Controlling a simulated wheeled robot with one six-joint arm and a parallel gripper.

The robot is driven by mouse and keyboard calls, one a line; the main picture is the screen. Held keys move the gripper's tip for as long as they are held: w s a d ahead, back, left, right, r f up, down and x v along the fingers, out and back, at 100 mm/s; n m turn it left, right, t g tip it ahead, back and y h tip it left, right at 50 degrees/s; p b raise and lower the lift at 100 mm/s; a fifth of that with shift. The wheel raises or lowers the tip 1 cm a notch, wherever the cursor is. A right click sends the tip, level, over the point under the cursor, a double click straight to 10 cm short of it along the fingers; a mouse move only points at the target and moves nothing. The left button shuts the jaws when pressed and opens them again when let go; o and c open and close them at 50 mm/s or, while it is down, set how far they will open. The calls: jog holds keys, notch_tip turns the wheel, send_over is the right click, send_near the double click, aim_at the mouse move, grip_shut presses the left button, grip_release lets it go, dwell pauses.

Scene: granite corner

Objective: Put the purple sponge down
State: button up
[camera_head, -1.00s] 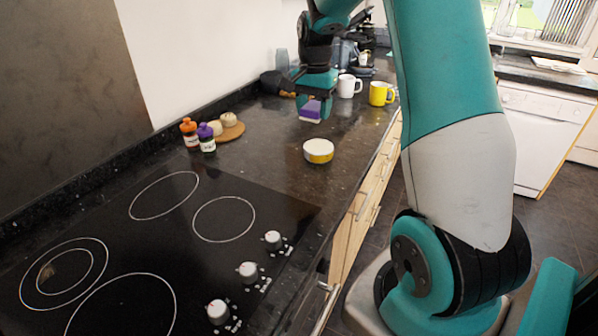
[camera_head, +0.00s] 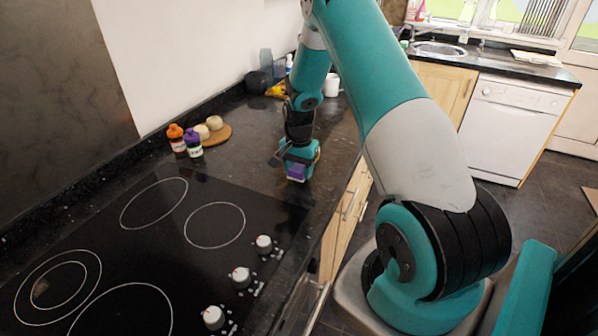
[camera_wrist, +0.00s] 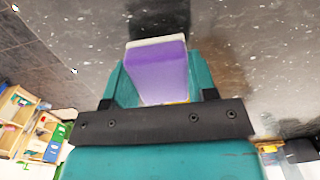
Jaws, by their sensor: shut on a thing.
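The purple sponge (camera_head: 296,172) is between the fingers of my gripper (camera_head: 298,165), low over the dark granite counter just beyond the hob. In the wrist view the sponge (camera_wrist: 158,72) shows its purple face and a pale edge, with a teal finger of my gripper (camera_wrist: 157,78) on each side. My gripper is shut on it. I cannot tell whether the sponge touches the counter. A small yellow part shows at the gripper's right side, mostly hidden.
The black hob (camera_head: 150,250) with its knobs fills the near counter. Orange-capped (camera_head: 176,139) and purple-capped (camera_head: 193,144) bottles stand left of my gripper, beside a round wooden board (camera_head: 217,135). A white mug (camera_head: 331,86) stands behind. Bare counter (camera_head: 250,160) lies between bottles and gripper.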

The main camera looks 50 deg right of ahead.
jog(key=shift+f, duration=0.95)
jog(key=shift+f, duration=0.2)
jog(key=o, duration=1)
jog(key=shift+r, duration=0.15)
